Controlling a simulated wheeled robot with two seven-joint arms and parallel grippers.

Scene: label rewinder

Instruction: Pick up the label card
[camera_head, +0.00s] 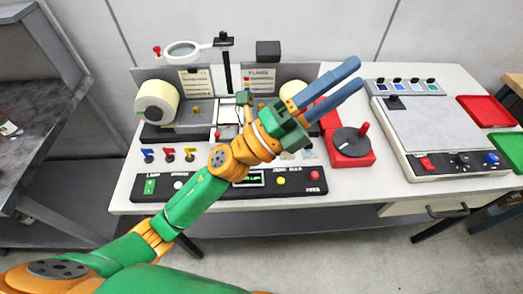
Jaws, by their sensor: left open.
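My left arm comes in from the lower left and reaches across the front of the label rewinder (145,130). My left gripper (357,76) has two blue fingers pointing up and right, with a gap between them. It is open and nothing shows between the fingers. Two pale printed cards stand on the back panels, a left one (196,84) and a right one (262,80). I cannot tell which is the label card, and the gripper is apart from the left one. The gripper and wrist hide part of the machine's right side. My right gripper is out of view.
A white label roll (157,101) sits at the left. A black control panel (215,187) runs along the front. A red crank unit (348,147) stands right of the wrist. Farther right are a grey flat device (440,125), a red tray (490,109) and a green tray (510,146).

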